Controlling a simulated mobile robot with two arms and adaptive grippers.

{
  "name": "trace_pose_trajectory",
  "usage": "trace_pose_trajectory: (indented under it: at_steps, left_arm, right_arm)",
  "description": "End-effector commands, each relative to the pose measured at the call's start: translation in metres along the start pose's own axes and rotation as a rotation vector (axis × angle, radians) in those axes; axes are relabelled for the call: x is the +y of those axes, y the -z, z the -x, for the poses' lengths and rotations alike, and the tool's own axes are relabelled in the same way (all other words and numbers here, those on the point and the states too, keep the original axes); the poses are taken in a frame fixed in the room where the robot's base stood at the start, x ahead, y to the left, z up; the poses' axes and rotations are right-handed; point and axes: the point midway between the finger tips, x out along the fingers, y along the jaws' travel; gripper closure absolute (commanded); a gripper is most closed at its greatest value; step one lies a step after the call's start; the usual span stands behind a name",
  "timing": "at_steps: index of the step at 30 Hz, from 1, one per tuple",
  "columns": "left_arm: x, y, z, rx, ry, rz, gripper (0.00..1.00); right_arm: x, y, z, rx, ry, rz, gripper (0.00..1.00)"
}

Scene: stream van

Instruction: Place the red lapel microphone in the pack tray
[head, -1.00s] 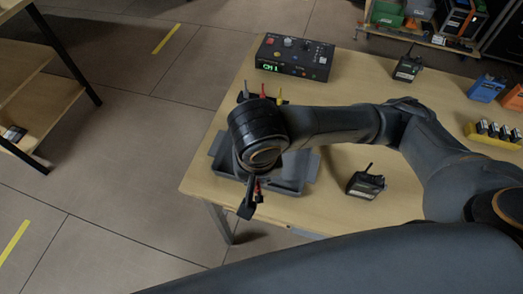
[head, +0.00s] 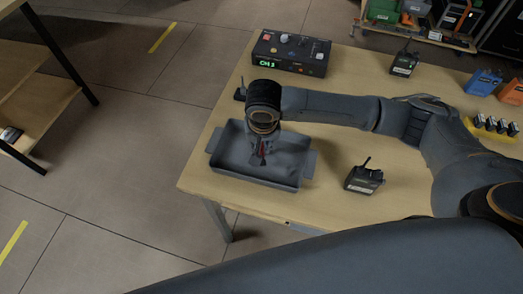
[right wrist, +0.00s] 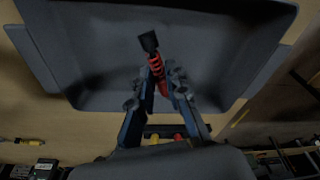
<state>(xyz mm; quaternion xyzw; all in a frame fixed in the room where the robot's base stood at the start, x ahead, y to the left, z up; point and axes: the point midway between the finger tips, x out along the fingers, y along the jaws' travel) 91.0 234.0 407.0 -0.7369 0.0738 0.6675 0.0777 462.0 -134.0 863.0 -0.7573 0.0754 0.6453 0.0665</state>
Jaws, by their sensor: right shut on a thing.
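The red lapel microphone (right wrist: 156,66), with a black head, is between the fingers of my right gripper (right wrist: 163,78) in the right wrist view. It also shows as a small red streak (head: 262,149) in the head view. My right gripper (head: 261,158) is shut on it and points down inside the outline of the pack tray. The pack tray (head: 230,178) is a shallow grey tray with side handles near the table's left end. It fills the top of the right wrist view (right wrist: 95,40). I cannot tell whether the microphone touches the tray floor. My left gripper is out of view.
A black control box (head: 290,54) with a green display stands behind the tray. A black transmitter pack (head: 364,179) lies right of the tray, and another (head: 404,63) farther back. Blue and orange packs (head: 483,83) stand at the right. The wooden table (head: 330,215) is bare at the front.

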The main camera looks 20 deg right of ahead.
Motion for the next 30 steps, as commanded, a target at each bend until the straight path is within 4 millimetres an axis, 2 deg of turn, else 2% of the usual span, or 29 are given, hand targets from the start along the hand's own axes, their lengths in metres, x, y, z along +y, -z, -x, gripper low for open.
trace_pose_trajectory:
  at_steps: [3,6,16,29,30]
  left_arm:
    - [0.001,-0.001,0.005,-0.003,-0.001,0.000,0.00]
    - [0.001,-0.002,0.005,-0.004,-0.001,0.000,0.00]
    - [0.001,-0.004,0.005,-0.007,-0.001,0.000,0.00]
    - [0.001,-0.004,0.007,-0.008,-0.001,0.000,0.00]
    - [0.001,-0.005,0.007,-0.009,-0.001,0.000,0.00]
  right_arm:
    - [0.000,-0.005,-0.018,-0.002,-0.003,0.001,1.00]
    - [0.000,-0.006,-0.025,-0.002,-0.001,0.002,1.00]
    - [0.000,-0.007,-0.028,-0.002,0.000,0.002,1.00]
    - [0.001,-0.013,-0.043,-0.010,-0.005,0.004,1.00]
    - [0.001,-0.013,-0.044,-0.011,-0.005,0.003,0.79]
